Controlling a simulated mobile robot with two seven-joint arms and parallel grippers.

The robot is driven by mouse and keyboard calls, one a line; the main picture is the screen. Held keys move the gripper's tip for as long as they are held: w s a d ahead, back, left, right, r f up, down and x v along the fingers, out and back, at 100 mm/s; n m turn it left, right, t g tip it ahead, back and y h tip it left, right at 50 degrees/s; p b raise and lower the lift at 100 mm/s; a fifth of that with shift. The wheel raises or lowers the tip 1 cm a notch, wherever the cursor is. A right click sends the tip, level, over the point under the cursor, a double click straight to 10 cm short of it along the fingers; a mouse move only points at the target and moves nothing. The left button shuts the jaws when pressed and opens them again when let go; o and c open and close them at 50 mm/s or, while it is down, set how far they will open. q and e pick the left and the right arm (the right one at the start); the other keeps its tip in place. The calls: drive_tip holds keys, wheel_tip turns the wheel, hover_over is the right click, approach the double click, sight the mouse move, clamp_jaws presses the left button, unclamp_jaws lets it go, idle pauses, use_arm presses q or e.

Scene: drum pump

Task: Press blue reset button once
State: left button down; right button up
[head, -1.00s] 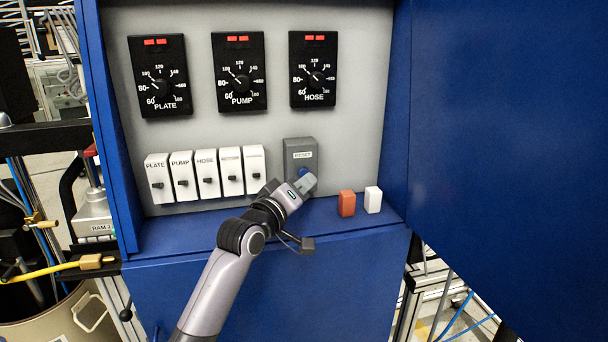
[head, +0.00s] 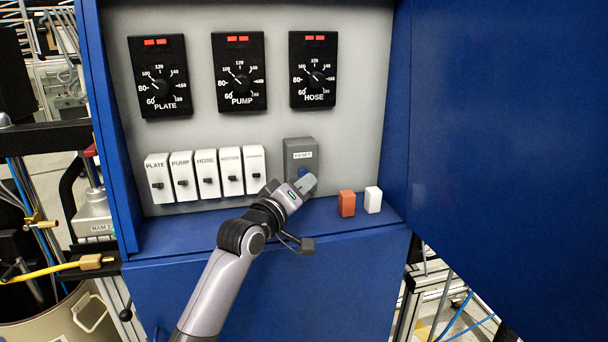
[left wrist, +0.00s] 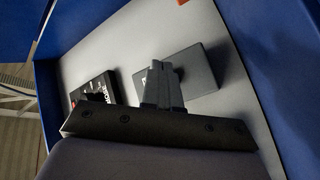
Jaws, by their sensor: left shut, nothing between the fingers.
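The grey reset box (head: 299,153) with its RESET label is on the lower right of the panel in the head view. Its blue button (head: 303,172) shows only in part behind my left gripper (head: 308,182). My left gripper is shut and empty, its tip right in front of the button. In the left wrist view the closed fingers (left wrist: 163,84) overlap the grey box (left wrist: 192,82), and the button is hidden there. I cannot tell whether the fingertips touch the button. My right gripper is not in view.
Several white switches (head: 206,174) stand in a row left of the reset box. Three black dials, PLATE (head: 160,76), PUMP (head: 239,72) and HOSE (head: 313,70), are above. An orange block (head: 347,204) and a white block (head: 373,200) stand on the blue ledge at right.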

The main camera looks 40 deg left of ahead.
use_arm(q)
drive_tip(key=shift+a, duration=0.1)
idle(0.6)
drive_tip(key=shift+w+a, duration=0.2)
drive_tip(key=shift+w, duration=0.05)
drive_tip(key=shift+w+a, duration=0.35)
drive_tip(key=shift+a, duration=0.1)
idle(0.7)
idle(0.3)
drive_tip(key=shift+s+d+p, duration=0.65)
drive_tip(key=shift+d+p, duration=0.05)
drive_tip(key=shift+p, duration=0.15)
